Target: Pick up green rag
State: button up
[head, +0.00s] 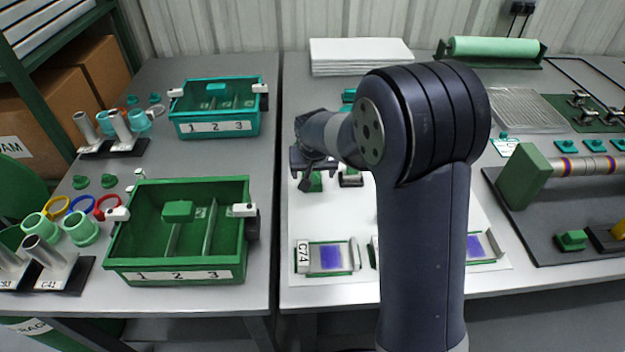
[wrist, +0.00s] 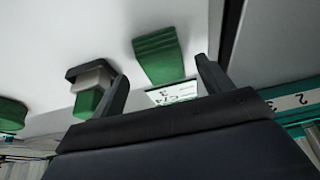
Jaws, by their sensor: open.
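A green folded piece that looks like the rag (wrist: 158,55) lies on the white surface in the wrist view, with ridged layers along one face. It also shows in the head view as a small green patch (head: 316,183) just below my gripper (head: 309,168). In the wrist view my gripper (wrist: 163,75) is open, one finger to each side of the near end of the green piece. The jaws look empty, and I cannot tell how far they are above it. A small white label (wrist: 172,93) lies by its near end.
A dark-and-grey holder with a green block (wrist: 88,102) stands left of the jaws. Another green piece (wrist: 12,114) is at the left edge. A teal bin (head: 215,126) and a green bin (head: 125,240) stand on the left table. My arm hides part of the white mat (head: 345,215).

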aim_at(313, 177)
jog(key=shift+x, duration=1.35)
jog(key=shift+w+a, duration=0.1)
jog(key=shift+a, duration=0.05)
jog(key=shift+c, duration=0.4)
jog(key=c, duration=1)
jog(key=shift+o, duration=0.2)
jog(key=shift+r, duration=0.1)
notch_tip(313, 177, up, 10)
jog(key=shift+p, duration=0.55)
jog(key=o, duration=0.4)
jog(key=c, duration=0.3)
jog(key=shift+c, duration=0.2)
